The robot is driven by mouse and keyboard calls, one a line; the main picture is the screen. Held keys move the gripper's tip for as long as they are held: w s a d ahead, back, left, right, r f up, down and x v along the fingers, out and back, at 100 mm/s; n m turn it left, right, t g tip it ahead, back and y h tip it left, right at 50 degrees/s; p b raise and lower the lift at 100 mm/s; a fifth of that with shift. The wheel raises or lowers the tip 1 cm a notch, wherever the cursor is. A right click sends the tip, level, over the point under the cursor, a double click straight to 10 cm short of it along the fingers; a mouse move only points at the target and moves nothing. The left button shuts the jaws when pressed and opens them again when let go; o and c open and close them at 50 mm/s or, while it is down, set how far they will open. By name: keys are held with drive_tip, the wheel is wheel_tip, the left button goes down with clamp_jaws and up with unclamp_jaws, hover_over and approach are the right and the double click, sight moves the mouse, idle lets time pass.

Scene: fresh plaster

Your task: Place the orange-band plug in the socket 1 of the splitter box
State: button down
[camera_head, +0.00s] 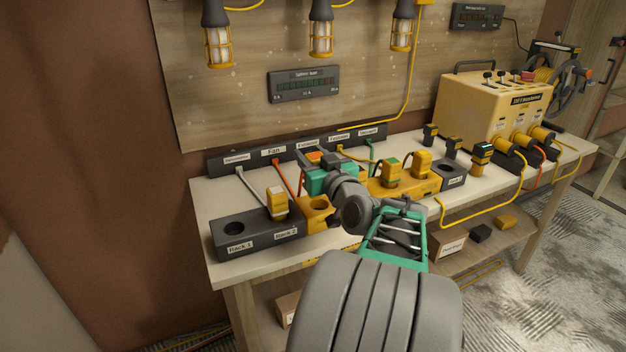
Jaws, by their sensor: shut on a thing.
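My gripper (316,167) reaches over the bench's middle, shut on a plug with an orange patch (315,156), taken as the orange-band plug; fingers hide most of it. The yellow splitter box (316,216) lies beneath and behind my arm. Its left end shows a dark round opening; my arm hides its middle, and I cannot read its socket numbers. A green-banded plug (391,172) and a yellow plug (421,163) stand upright at its right part. I cannot tell the held plug's exact height above the box.
A dark rack (255,236) at the left has an empty hole at Rack 1 and a pale-banded plug (277,203) at Rack 2. Another rack (453,175) stands right. A labelled strip (240,159) with several cables runs behind. A yellow transformer (485,105) stands at the bench's right.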

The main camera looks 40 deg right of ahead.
drive_tip(key=shift+w+d+f, duration=0.45)
drive_tip(key=shift+d+f, duration=0.15)
drive_tip(key=shift+f, duration=0.85)
drive_tip(key=shift+w+d+f, duration=0.5)
drive_tip(key=shift+d+f, duration=0.1)
drive_tip(key=shift+f, duration=0.85)
drive_tip(key=shift+w+d+f, duration=0.45)
drive_tip(key=shift+d+f, duration=0.15)
drive_tip(key=shift+f, duration=0.85)
drive_tip(key=shift+f+b, duration=0.25)
drive_tip(key=shift+b, duration=0.3)
drive_tip(key=c, duration=0.8)
unclamp_jaws()
drive_tip(key=shift+c, duration=0.2)
drive_tip(key=shift+r, duration=0.15)
